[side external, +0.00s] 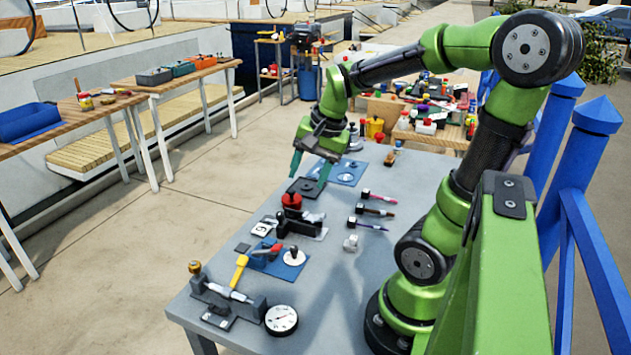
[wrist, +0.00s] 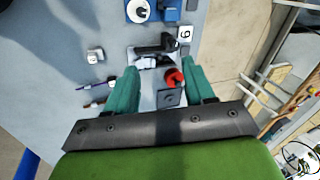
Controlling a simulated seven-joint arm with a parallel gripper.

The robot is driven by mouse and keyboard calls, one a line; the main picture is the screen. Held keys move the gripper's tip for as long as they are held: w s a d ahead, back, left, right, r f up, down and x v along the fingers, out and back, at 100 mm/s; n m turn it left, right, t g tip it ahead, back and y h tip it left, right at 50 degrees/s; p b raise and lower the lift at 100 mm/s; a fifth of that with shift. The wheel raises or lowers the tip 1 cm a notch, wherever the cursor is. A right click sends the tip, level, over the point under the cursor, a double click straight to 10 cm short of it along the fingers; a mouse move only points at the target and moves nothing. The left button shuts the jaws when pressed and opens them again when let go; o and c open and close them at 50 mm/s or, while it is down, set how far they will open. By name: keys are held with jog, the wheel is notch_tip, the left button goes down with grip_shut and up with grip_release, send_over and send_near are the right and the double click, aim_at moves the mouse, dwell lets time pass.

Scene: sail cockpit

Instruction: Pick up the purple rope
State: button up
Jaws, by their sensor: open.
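I cannot make out a purple rope for certain in either view. Several slim dark pieces with reddish or purplish ends lie on the grey table; one is the slim piece (side external: 368,223) nearest the table's front, and two show in the wrist view, one being the upper slim piece (wrist: 96,86). My gripper (side external: 311,172) is open and empty, fingers pointing down above the table. In the wrist view my gripper (wrist: 163,85) has its green fingers apart, with a red knob (wrist: 174,78) seen between them. The slim pieces lie to the left of the fingers there.
Blue railings (side external: 580,190) stand at the right. The table's front right is fairly clear.

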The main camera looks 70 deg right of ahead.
jog(key=s+d+f+m+g, duration=0.2)
jog(key=s+d+f+m, duration=0.1)
jog(key=d+m, duration=0.6)
jog(key=m+g, duration=0.2)
jog(key=m, duration=0.9)
send_over(354, 220)
jog(key=f, duration=1.1)
jog(key=shift+w, duration=0.3)
jog(key=shift+s+f, duration=0.2)
jog(key=shift+f, duration=2.55)
jog(key=shift+c, duration=0.4)
grip_shut()
